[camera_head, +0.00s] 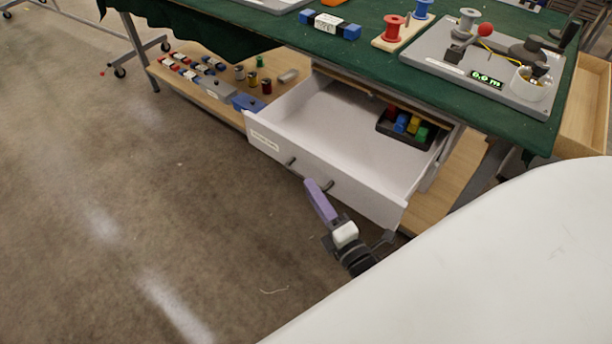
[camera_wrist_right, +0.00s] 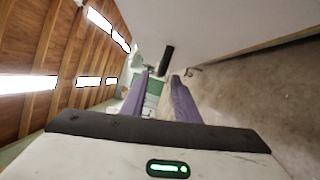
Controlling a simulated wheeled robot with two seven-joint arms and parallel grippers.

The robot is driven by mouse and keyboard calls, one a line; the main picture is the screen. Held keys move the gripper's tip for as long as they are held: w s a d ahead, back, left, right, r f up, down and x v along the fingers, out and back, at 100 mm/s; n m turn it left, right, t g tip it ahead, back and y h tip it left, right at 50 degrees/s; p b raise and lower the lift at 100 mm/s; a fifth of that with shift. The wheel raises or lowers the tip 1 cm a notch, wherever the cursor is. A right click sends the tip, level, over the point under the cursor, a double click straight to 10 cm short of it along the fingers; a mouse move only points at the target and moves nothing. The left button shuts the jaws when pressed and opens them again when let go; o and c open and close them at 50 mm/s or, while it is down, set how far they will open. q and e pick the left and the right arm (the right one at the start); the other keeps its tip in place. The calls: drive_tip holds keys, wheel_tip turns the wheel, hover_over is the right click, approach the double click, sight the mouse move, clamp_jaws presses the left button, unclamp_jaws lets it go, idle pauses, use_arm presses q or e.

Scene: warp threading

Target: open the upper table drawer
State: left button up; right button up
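The white table drawer (camera_head: 268,143) hangs pulled well out from under the green-topped table (camera_head: 380,62) in the head view. Its front carries a small label and a dark handle (camera_head: 328,185). My right gripper (camera_head: 312,182) is just in front of the drawer front, close to the handle. In the right wrist view its two purple fingers (camera_wrist_right: 160,76) stand apart with a gap between them. A dark bar (camera_wrist_right: 166,60), probably the handle, shows just beyond the fingertips. I cannot tell whether they touch it. My left gripper is not in view.
Inside the drawer, a black tray (camera_head: 385,128) holds coloured blocks. Spools and a grey device (camera_head: 480,75) with a display stand on the table. A wooden lower shelf (camera_head: 215,100) holds several small parts. The floor (camera_head: 150,200) left of the drawer is clear.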

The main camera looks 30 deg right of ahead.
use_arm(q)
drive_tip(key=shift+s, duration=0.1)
use_arm(e)
drive_tip(key=shift+s+a+f, duration=0.15)
drive_tip(key=shift+s, duration=2.2)
